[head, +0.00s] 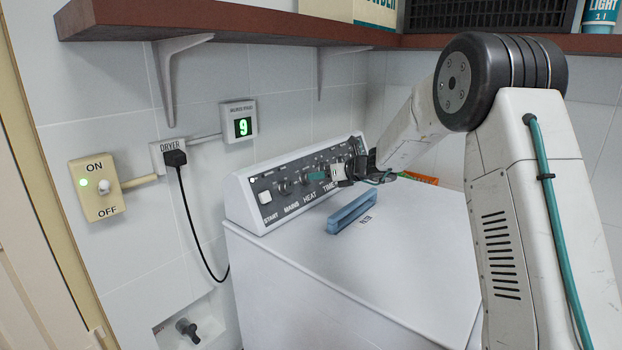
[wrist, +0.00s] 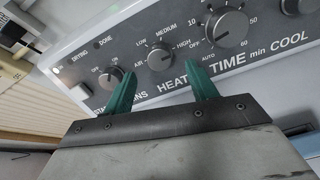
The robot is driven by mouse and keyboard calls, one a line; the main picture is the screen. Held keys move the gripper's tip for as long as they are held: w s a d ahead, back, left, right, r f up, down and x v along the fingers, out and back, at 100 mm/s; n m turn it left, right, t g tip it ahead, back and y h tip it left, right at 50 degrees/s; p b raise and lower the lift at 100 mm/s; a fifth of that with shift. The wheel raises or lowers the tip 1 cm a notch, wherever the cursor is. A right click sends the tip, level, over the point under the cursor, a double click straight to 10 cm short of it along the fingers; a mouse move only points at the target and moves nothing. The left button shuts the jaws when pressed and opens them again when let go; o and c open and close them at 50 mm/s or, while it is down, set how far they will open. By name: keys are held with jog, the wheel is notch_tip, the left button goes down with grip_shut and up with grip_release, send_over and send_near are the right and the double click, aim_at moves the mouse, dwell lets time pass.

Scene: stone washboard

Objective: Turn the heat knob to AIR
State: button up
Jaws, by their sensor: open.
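The heat knob (wrist: 160,57) is a round grey knob on the dryer's control panel, with AIR, LOW, MEDIUM and HIGH printed around it. I cannot tell clearly which mark its pointer faces. In the wrist view, my gripper (wrist: 160,72) is open, its teal fingers apart and empty, with the heat knob seen between and just beyond the tips. I see no contact with the knob. In the head view, my gripper (head: 328,174) is in front of the panel (head: 240,205) and partly hides its right part.
The mains knob (wrist: 110,77) is left of the heat knob, close to the left fingertip. The time knob (wrist: 231,28) is to the right. A blue handle (head: 352,212) lies on the dryer top (head: 400,255) below the panel. A brown shelf (head: 230,22) hangs above.

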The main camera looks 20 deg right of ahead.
aim_at(311, 182)
jog(key=x, duration=0.5)
jog(key=shift+w+a+f, duration=0.1)
jog(key=shift+w+a, duration=0.05)
jog(key=c, duration=1)
